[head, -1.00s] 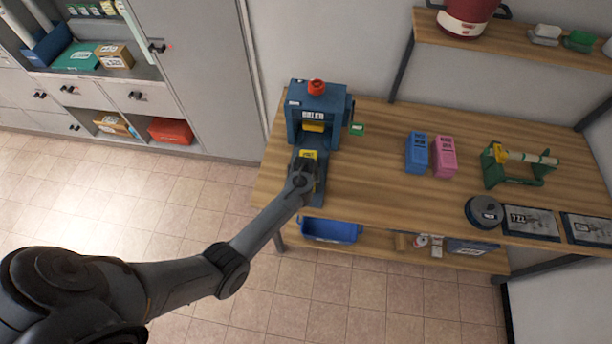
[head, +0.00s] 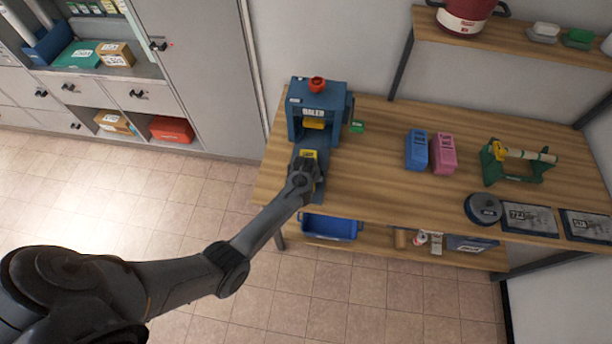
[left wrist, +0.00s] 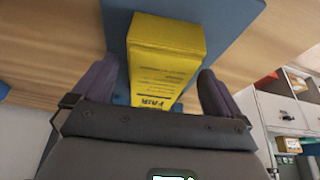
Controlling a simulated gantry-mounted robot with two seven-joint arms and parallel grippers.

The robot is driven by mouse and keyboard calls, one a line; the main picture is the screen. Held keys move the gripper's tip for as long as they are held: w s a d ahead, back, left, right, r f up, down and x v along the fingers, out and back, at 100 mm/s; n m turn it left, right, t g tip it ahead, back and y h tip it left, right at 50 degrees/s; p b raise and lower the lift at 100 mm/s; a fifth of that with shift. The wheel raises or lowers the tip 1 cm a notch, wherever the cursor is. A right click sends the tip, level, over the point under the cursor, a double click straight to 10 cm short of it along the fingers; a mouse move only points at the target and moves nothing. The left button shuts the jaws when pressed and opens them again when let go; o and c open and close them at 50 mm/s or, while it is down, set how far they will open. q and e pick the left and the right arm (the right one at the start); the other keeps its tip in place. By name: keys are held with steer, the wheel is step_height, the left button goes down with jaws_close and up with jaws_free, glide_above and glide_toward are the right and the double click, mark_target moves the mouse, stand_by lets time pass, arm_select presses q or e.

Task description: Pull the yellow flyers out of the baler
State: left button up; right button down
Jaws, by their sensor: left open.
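The blue baler (head: 319,104) stands at the left end of the wooden table, with a red knob on top and a yellow part in its mouth. A blue tray reaches forward from it. The yellow flyers (head: 309,156) are a block on this tray, in front of the mouth. In the left wrist view the yellow flyers (left wrist: 163,62) show printed text and lie between the fingers of my left gripper (left wrist: 158,90). The fingers are apart, one at each side, with visible gaps. In the head view my left gripper (head: 304,166) partly covers the block. My right gripper is not in view.
A small green box (head: 357,127) sits right of the baler. Blue (head: 417,150) and pink (head: 443,153) boxes stand mid-table, with a green roll stand (head: 518,163) further right. A blue bin (head: 331,228) is on the lower shelf.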

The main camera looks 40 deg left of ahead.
arm_select(q)
steer(key=p+v, duration=0.2)
steer(key=v, duration=0.9)
steer(key=shift+s+f, duration=0.1)
steer(key=shift+f, duration=0.05)
